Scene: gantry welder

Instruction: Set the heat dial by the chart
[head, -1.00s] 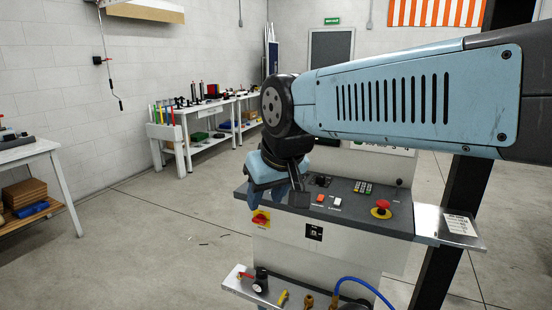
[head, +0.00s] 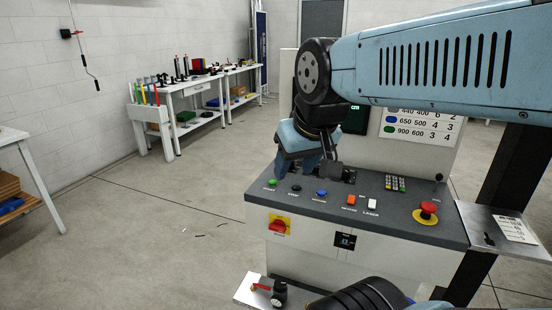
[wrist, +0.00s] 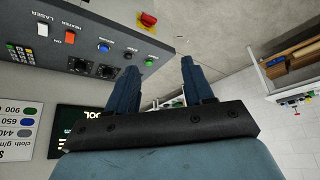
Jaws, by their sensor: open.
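The grey control panel (head: 400,215) carries green, black and blue buttons, an orange-red heater switch (head: 351,200) and a white laser switch (head: 372,204). Two black dials, (wrist: 79,65) and (wrist: 106,71), show beside the switches in the wrist view; my gripper mostly hides them in the head view. The chart (head: 422,126) on the upright back is partly covered by my arm; its blue row reads 650 500 4 3 and its green row 900 600 3 4. It also shows in the wrist view (wrist: 20,100). My gripper (head: 318,178) is open and empty, above the panel's back left.
A red emergency stop (head: 427,210) and a keypad (head: 396,184) are on the panel's right. A dark screen (head: 355,118) with green text stands behind my gripper. A metal side plate (head: 490,240) bears a label. Open floor lies left of the console.

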